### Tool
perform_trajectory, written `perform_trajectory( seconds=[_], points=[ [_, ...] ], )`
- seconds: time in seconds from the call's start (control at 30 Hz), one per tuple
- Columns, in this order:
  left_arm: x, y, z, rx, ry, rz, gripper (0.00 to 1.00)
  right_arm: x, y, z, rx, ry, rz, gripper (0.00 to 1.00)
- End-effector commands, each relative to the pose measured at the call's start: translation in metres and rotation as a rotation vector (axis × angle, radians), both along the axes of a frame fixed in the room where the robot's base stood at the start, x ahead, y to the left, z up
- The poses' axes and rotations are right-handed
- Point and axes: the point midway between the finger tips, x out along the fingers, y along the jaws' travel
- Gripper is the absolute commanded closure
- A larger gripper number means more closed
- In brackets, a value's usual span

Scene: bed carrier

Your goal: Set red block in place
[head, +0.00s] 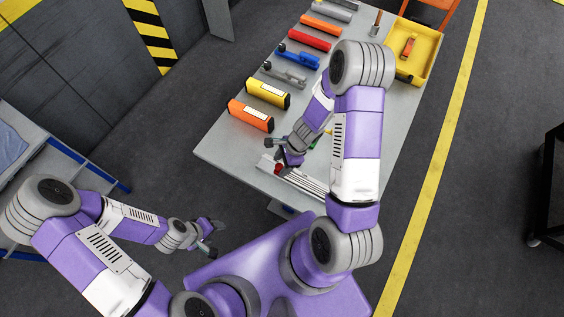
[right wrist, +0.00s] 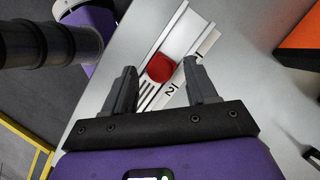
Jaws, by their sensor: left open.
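The red block (right wrist: 160,67) sits in the channel of a metal rail fixture (right wrist: 175,35), beside a scale printed with a 2. My right gripper (right wrist: 160,85) is open. Its fingers are on either side of the block, with a visible gap on each side. In the head view my right gripper (head: 285,160) is low over the table's near edge. My left gripper (head: 210,238) is open and empty, off the table.
The grey table (head: 225,150) carries a row of coloured tools and cases, with an orange case (head: 250,115) and a yellow case (head: 268,93) nearest. A yellow tray (head: 428,55) stands at the far right. A blue-edged cart (head: 65,165) is at left.

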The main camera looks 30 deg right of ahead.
Motion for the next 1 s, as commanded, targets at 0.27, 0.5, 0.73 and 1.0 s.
perform_trajectory(
  seconds=[0.27,0.5,0.73,1.0],
  points=[
    [0.0,0.0,0.002,0.0,0.0,0.0,0.43,0.0,-0.001,0.003,0.0,0.0,0.0,0.43],
    [0.0,0.0,0.016,0.0,0.0,0.0,0.43,-0.002,-0.014,0.038,-0.002,-0.003,0.001,0.43],
    [0.0,0.0,0.026,0.0,0.0,0.0,0.43,-0.006,-0.026,0.066,0.0,-0.002,-0.001,0.43],
    [0.0,0.0,0.026,0.0,0.0,0.0,0.43,-0.007,-0.028,0.07,0.001,0.001,0.0,0.43]
  ],
)
